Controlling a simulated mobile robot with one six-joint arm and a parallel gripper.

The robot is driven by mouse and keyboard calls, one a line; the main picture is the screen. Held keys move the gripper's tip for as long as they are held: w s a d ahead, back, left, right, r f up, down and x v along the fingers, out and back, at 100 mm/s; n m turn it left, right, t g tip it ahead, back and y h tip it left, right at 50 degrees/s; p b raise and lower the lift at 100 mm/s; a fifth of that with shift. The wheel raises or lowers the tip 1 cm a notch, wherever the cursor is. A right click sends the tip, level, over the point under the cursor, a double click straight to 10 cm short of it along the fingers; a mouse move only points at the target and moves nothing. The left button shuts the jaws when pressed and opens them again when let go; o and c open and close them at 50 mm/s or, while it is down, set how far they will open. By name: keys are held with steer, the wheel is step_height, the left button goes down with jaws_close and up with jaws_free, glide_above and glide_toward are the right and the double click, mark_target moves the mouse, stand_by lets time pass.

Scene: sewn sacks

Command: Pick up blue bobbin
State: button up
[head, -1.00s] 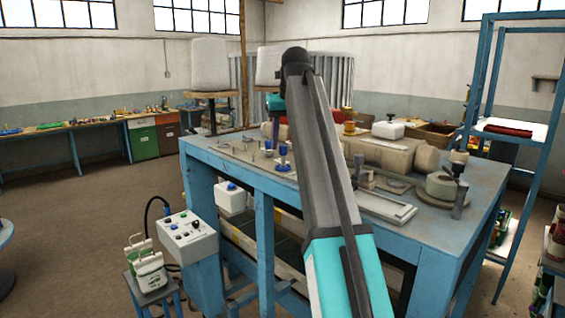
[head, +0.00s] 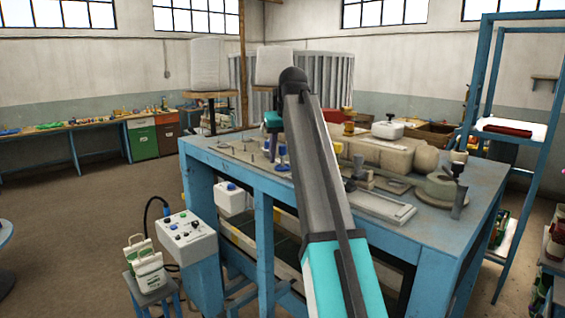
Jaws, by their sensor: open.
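The blue bobbin (head: 282,152) stands upright on the blue worktable (head: 228,166), near its front edge and just left of my arm. My gripper (head: 273,146) hangs downward at the far end of the arm, beside the bobbin in the picture. It is open. The fingertips are small and dark here, and I cannot tell whether they touch the bobbin or are around it. My arm hides the part of the table just right of the bobbin.
A large cream machine body (head: 385,157) lies along the table behind my arm. A flat metal plate (head: 383,206) and a round grey-green part (head: 440,186) sit to the right. A blue shelf frame (head: 481,75) stands at right. A control box (head: 188,230) stands at front left.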

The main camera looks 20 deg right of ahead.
stand_by(0.3)
jaws_close()
steer(key=shift+r, duration=0.15)
step_height(320, 180, up, 10)
steer(key=shift+d+f, duration=0.1)
stand_by(0.5)
steer(key=shift+f, duration=0.1)
stand_by(0.8)
